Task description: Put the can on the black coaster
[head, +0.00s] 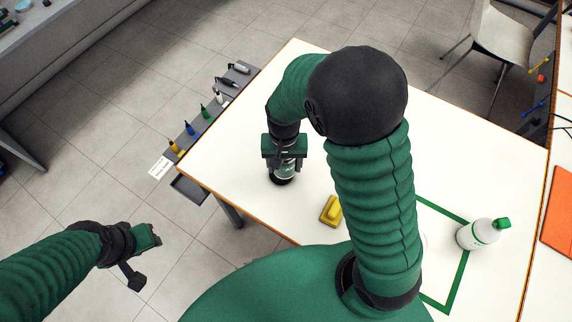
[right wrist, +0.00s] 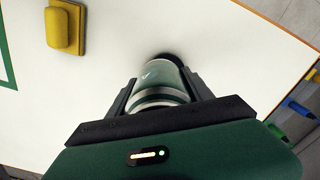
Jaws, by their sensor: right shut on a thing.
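The can (head: 287,170), green and silver, stands upright between the fingers of my right gripper (head: 284,164). In the right wrist view the can (right wrist: 160,84) is held between both dark fingers of the right gripper (right wrist: 160,92). The black coaster (head: 281,181) shows as a dark round edge under the can, near the table's left side. In the right wrist view its dark rim (right wrist: 165,57) shows just past the can. Whether the can touches it is not clear. My left gripper (head: 142,257) is off the table at the lower left, with nothing seen in it.
A yellow block (head: 331,210) lies on the white table (head: 240,130), right of the can. A white bottle with a green cap (head: 478,234) stands by a green outline at the right.

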